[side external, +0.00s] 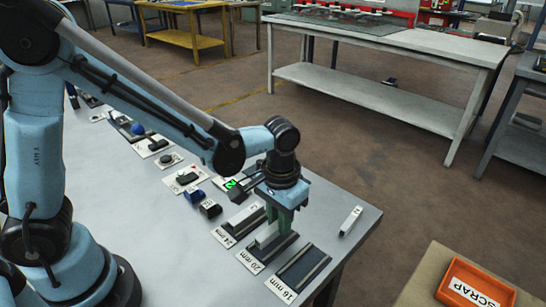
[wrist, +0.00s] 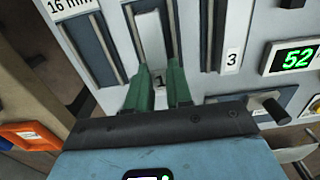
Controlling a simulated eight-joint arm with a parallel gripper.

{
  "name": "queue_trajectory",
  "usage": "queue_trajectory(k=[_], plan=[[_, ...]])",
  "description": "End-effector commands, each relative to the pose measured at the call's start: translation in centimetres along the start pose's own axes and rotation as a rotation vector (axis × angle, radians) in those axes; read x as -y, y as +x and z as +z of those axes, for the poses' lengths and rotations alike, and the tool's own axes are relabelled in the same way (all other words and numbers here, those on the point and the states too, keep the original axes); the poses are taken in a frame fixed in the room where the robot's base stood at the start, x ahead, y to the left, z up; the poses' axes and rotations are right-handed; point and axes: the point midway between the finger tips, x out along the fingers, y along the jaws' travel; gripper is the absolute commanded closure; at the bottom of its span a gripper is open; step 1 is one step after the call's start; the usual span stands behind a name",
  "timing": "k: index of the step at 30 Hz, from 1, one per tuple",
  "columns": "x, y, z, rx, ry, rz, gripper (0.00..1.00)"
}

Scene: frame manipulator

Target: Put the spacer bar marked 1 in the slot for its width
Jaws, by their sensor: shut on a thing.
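My gripper (side external: 279,215), also in the wrist view (wrist: 164,90), is shut on the spacer bar marked 1 (wrist: 149,38). Its green fingers grip the pale bar from both sides. The bar is over or in the slot labelled 20 mm (side external: 254,261) and lies along it. I cannot tell whether it touches the slot's bottom. The slot labelled 16 mm (side external: 303,270) is to the right in the side view and looks empty. The slot labelled 24 mm (side external: 229,237) is to the left, with a pale bar marked 3 (wrist: 232,50) at it.
Another pale bar (side external: 350,221) lies loose near the table's right edge. A gauge with a lit green readout (wrist: 297,58) stands beside the slots. An orange SCRAP bin (side external: 473,272) stands off the table.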

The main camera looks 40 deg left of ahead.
Motion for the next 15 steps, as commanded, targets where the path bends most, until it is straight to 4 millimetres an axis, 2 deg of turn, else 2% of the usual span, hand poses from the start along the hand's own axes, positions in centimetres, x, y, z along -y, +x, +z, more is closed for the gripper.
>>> queue_trajectory(k=[15], plan=[[0.0, 1.2, 0.0, 0.0, 0.0, 0.0, 1.0]])
